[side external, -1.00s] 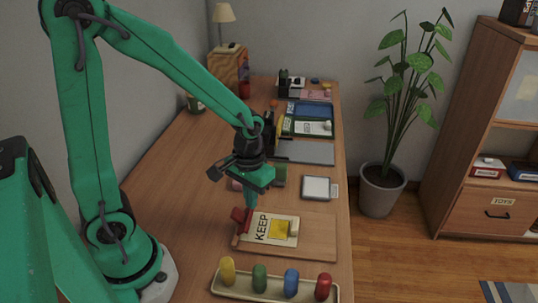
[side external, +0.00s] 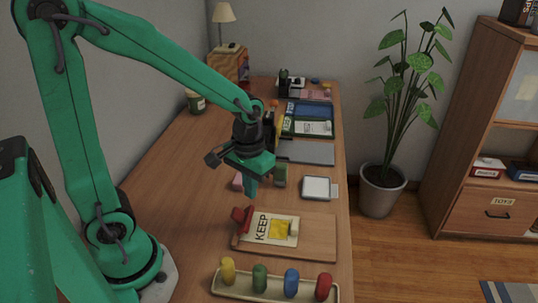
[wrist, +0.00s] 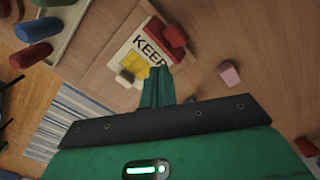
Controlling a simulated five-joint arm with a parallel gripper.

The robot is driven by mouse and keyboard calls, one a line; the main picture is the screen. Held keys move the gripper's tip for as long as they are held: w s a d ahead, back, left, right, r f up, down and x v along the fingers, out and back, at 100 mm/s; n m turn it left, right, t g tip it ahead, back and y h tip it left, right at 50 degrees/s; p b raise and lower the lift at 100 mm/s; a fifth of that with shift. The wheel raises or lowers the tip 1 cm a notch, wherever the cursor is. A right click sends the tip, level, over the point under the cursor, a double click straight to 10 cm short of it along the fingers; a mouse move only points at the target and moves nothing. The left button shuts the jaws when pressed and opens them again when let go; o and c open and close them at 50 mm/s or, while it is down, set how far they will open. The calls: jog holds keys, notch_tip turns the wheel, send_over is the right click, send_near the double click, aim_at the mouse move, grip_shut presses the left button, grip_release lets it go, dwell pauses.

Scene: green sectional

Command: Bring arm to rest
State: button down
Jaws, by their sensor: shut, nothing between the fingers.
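My gripper (side external: 251,186) is shut and empty, fingers pointing down. It hangs in the air above the desk, behind and above the wooden board with the KEEP card. It also shows in the wrist view (wrist: 157,70), fingers together. The KEEP card (side external: 261,228) lies on the board (side external: 318,240) with a yellow square on it. A red block (side external: 242,215) stands at the card's left edge, apart from my fingers. A small pale block (side external: 293,229) sits at its right edge.
A tray (side external: 245,288) with yellow, green, blue and red pieces lies at the front. A pink block (side external: 238,182), a green block (side external: 280,175) and a white square pad (side external: 317,188) lie behind the board. A laptop-like grey panel (side external: 308,152) lies farther back. The desk's left side is largely clear.

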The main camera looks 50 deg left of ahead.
jog(key=shift+r, duration=0.15)
jog(key=s+r+m+t, duration=0.1)
jog(key=s+r+t, duration=0.1)
jog(key=r, duration=0.4)
jog(key=s+a+r+m+t, duration=0.1)
jog(key=s+r+m+t, duration=0.1)
jog(key=s+r, duration=0.3)
jog(key=shift+r+t, duration=0.8)
jog(key=shift+r, duration=0.1)
